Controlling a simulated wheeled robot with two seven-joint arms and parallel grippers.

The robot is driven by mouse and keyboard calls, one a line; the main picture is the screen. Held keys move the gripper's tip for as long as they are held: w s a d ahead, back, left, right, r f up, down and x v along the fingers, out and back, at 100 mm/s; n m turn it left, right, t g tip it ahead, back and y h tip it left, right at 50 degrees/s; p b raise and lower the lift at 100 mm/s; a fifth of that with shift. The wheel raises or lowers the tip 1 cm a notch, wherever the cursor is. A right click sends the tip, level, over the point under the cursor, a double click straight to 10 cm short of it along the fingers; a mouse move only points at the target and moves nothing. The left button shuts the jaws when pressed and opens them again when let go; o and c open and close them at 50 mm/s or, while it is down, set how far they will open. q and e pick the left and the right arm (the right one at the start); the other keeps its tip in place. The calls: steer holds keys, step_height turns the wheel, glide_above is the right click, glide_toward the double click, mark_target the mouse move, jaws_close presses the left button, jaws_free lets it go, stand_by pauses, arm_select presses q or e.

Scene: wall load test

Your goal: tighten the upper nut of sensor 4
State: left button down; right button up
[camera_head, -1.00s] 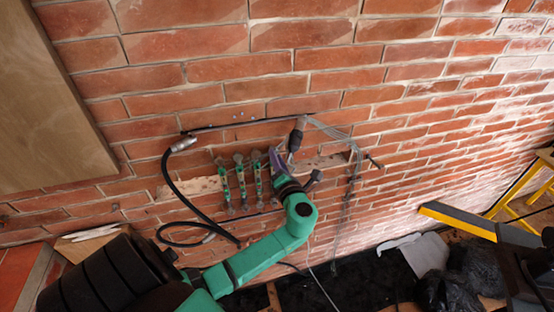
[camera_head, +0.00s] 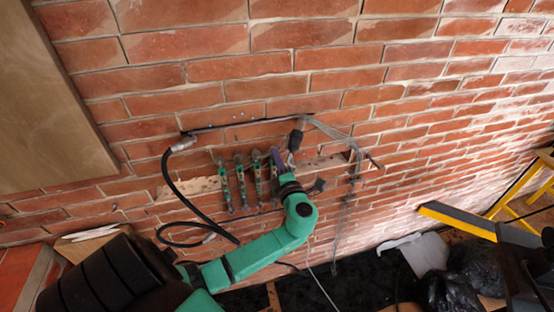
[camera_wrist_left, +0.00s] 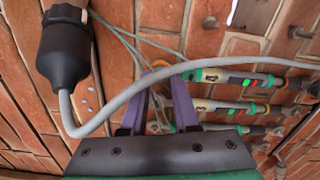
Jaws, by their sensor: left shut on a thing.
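Several slim sensors with green parts stand side by side on a rail on the brick wall; three show clearly in the head view, with one sensor (camera_head: 241,180) in the middle of them. Sensors also show in the left wrist view (camera_wrist_left: 232,77). My left gripper (camera_head: 278,158) is at the right end of this row, at upper-end height. Its purple fingers (camera_wrist_left: 160,88) are shut, apparently on the upper nut of sensor 4. The grey cable crosses in front of the fingertips, so the nut itself is mostly hidden. My right gripper is not in view.
A black plug (camera_head: 296,138) with a grey cable is close beside my left gripper; the plug (camera_wrist_left: 64,55) is large in the left wrist view. A black hose (camera_head: 178,190) loops left of the sensors. Thin pale wires hang to the right. A yellow-edged object (camera_head: 457,220) is at right.

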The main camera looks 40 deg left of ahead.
arm_select(q)
steer(key=shift+r, duration=0.15)
steer(key=c, duration=0.6)
jaws_free()
steer(key=shift+c, duration=0.2)
steer(key=shift+f, duration=0.35)
